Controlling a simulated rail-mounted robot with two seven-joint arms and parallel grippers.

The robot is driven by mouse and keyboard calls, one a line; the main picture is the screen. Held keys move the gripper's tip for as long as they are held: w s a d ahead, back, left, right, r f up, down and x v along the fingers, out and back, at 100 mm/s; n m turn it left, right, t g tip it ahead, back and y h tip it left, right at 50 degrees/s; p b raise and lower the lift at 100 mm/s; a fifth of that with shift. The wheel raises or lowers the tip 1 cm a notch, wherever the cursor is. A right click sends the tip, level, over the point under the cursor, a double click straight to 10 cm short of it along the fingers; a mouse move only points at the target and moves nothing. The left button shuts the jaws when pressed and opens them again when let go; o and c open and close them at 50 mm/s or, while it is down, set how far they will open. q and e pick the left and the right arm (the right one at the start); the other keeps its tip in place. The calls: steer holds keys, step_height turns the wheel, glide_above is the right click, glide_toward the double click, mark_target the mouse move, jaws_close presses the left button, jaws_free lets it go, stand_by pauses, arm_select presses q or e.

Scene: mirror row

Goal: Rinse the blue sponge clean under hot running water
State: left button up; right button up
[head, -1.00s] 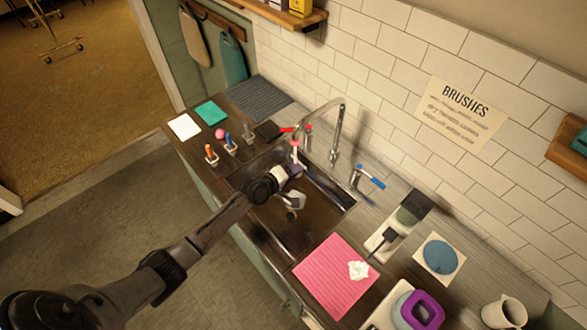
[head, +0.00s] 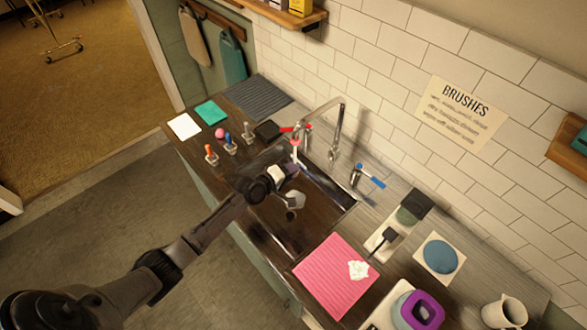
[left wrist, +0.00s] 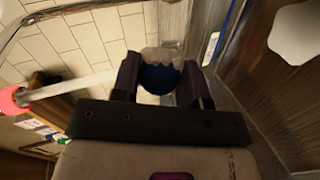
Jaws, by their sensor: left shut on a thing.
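My left gripper (head: 288,172) is over the near-left part of the dark sink (head: 262,225). In the left wrist view its fingers (left wrist: 163,78) are shut on the blue sponge (left wrist: 158,78), which has a whitish layer along its top edge. In the head view the sponge is too small and covered to make out. I cannot tell whether water is running. A red lever (head: 289,129) is at the faucet's left and a blue lever (head: 371,177) at its right. My right gripper is not in view.
A white rod with a pinkish-red tip (head: 294,143) stands close by my gripper. Small upright tools (head: 230,142) stand left of the sink. A pink mat (head: 335,275) with a crumpled white thing lies right of it. A pale object (head: 295,201) is in the sink.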

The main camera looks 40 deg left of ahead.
arm_select(q)
steer(key=s+a+p, duration=0.1)
steer(key=s, duration=0.5)
steer(key=shift+p, duration=0.4)
steer(key=shift+s+a, duration=0.1)
stand_by(0.6)
steer(key=s+r+p, duration=0.4)
steer(key=s, duration=0.1)
steer(key=shift+a+p, duration=0.35)
steer(key=shift+a, duration=0.1)
stand_by(0.4)
stand_by(0.4)
